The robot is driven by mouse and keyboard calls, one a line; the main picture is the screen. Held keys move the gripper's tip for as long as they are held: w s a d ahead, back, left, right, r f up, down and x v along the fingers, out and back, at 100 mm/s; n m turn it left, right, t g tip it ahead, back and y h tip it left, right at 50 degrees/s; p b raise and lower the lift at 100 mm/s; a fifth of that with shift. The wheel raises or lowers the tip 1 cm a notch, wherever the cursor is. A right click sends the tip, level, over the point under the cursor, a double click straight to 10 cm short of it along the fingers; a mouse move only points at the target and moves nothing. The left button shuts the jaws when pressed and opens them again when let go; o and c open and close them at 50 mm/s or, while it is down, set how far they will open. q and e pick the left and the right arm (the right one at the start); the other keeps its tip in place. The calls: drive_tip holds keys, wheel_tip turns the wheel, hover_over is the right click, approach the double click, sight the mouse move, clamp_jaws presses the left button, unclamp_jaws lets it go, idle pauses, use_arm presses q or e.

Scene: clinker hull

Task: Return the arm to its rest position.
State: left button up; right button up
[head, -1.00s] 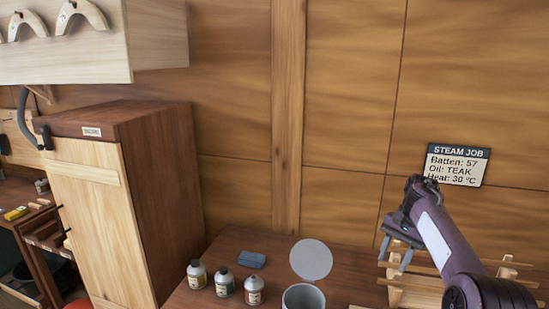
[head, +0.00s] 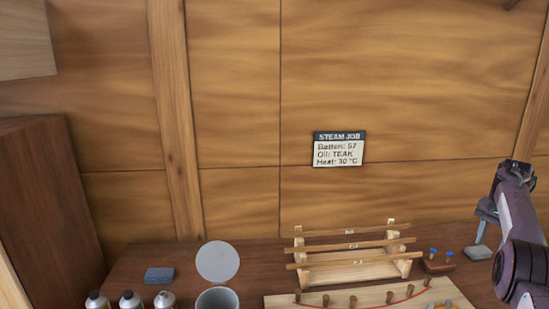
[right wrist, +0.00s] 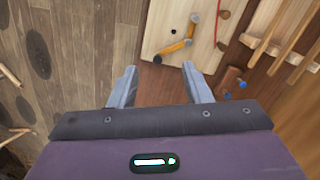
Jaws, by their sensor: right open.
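My right arm comes in at the right edge of the head view. Its gripper (head: 481,226) hangs above the right end of the bench, pointing down, to the right of the batten rack. In the right wrist view the two fingers of the right gripper (right wrist: 165,88) stand apart with nothing between them. Below them lie the bench edge and part of a pale board with an orange-and-grey tool (right wrist: 178,48). My left gripper does not show in either view.
The wooden rack (head: 350,268) holds several battens. A pegged board (head: 385,296) with a red strip lies in front. A grey can (head: 217,299), several bottles (head: 130,300) and a blue block (head: 159,275) stand left. A sign (head: 339,149) hangs on the wall.

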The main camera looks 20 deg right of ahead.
drive_tip(key=s+d+f+n+g+h, duration=0.1)
drive_tip(key=s+d+f+n+h, duration=0.45)
drive_tip(key=f, duration=0.45)
drive_tip(key=s+d+f+n+g+h, duration=0.1)
drive_tip(key=s+d+f+n+h, duration=0.4)
drive_tip(key=f, duration=0.5)
drive_tip(key=s+a+f+n+t, duration=0.2)
drive_tip(key=s+f+n, duration=0.4)
drive_tip(key=f, duration=0.3)
drive_tip(key=s+a+f+n+t, duration=0.2)
drive_tip(key=s+a+f+n, duration=0.1)
drive_tip(key=s+f+n, duration=0.45)
drive_tip(key=s+a+f+m+y, duration=0.1)
drive_tip(key=s+a+f+y, duration=0.2)
drive_tip(key=a+f, duration=0.95)
drive_tip(key=s+a+f+m+y, duration=0.1)
drive_tip(key=s+a+f+y, duration=0.15)
drive_tip(key=a+f, duration=0.95)
drive_tip(key=s+a+f+m+y, duration=0.1)
drive_tip(key=a+f+y, duration=0.1)
drive_tip(key=a, duration=1.5)
drive_tip(key=s+a+f+m+y, duration=0.1)
drive_tip(key=a+y, duration=0.2)
drive_tip(key=a, duration=1.4)
wheel_tip(320, 180, down, 15)
drive_tip(key=b, duration=1.4)
drive_tip(key=shift+a+g, duration=0.4)
drive_tip(key=shift+a, duration=0.05)
